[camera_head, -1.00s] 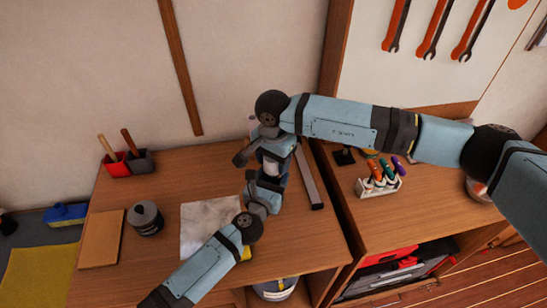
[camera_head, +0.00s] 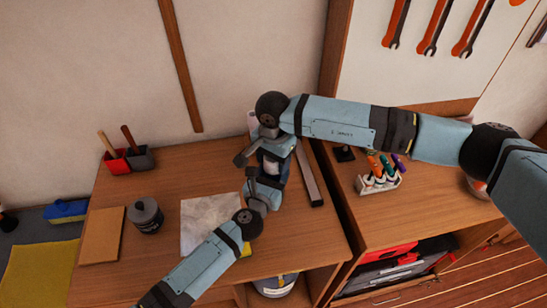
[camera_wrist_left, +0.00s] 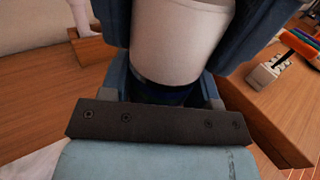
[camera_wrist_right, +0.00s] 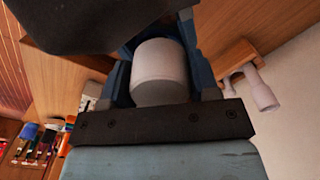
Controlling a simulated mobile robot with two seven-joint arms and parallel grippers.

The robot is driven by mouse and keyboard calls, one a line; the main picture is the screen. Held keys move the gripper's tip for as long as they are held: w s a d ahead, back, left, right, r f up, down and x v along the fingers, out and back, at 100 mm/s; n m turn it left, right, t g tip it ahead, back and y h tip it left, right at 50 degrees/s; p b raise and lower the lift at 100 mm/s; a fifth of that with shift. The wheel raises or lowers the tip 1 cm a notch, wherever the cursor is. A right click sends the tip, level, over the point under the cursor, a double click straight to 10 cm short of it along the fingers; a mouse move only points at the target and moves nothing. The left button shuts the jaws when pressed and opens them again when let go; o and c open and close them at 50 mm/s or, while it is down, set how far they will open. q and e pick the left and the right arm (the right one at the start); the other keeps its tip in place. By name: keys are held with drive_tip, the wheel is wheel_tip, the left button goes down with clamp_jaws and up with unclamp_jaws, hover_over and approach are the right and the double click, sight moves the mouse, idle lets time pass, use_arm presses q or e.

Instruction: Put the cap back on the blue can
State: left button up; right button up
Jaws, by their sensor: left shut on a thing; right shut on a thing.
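My right gripper (camera_head: 271,160) reaches down from above and is shut on a pale, round-edged cylinder, which looks like the cap (camera_wrist_right: 160,75). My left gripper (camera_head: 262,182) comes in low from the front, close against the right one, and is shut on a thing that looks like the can. In the left wrist view a large pale cylinder (camera_wrist_left: 180,38) stands between the blue fingers, with dark blue (camera_wrist_left: 165,96) showing below its edge. The fingers and arms hide most of the can. I cannot tell whether cap and can touch.
A grey lidded jar (camera_head: 146,216), a tan board (camera_head: 102,236) and a pale sheet (camera_head: 203,222) lie on the left bench. Cups with handles (camera_head: 117,162) stand at its back left. A metal bar (camera_head: 309,176) lies right of my grippers. A pen rack (camera_head: 378,182) stands further right.

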drive_tip(key=o, duration=1)
drive_tip(key=shift+c, duration=0.2)
wheel_tip(320, 180, up, 12)
use_arm(q)
drive_tip(key=o, duration=1.4)
